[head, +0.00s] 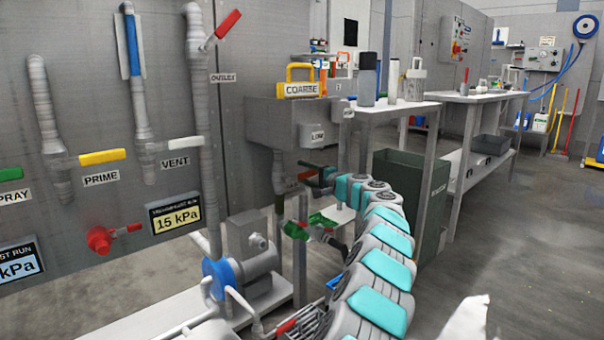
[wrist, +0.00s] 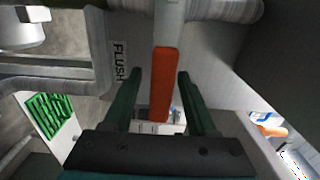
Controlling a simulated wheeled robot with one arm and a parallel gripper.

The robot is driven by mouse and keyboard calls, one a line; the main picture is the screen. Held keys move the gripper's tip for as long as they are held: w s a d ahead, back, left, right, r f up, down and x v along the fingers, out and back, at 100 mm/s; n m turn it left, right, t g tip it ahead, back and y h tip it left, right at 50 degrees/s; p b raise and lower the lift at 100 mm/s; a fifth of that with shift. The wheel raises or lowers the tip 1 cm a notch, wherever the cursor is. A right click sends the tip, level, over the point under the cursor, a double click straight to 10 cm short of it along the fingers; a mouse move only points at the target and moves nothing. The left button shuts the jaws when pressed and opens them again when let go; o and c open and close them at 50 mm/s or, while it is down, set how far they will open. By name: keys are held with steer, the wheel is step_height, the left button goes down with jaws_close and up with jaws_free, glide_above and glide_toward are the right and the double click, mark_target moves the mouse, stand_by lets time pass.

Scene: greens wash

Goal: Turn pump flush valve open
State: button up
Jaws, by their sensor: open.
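The flush valve's orange handle (wrist: 162,88) hangs from a grey stem in the wrist view, with a FLUSH label (wrist: 119,60) to its left. My gripper (wrist: 161,74) is open, with one dark green finger on each side of the handle. A gap shows between the handle and each finger. In the head view my gripper (head: 312,168) reaches left from the end of my arm, and the orange handle (head: 305,176) shows small beside it. The pump (head: 220,275), with a blue ring and grey body, stands below on the left.
The COARSE sink box (head: 287,125) is just above my gripper. A green-handled part (head: 318,220) sits below it. Grey pipes and the PRIME (head: 102,157) and VENT (head: 186,143) handles line the left panel. A dark green bin (head: 435,205) stands right of my arm.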

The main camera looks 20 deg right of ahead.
steer(key=shift+w+a, duration=0.2)
steer(key=shift+w, duration=0.25)
jaws_close()
stand_by(0.3)
stand_by(1.0)
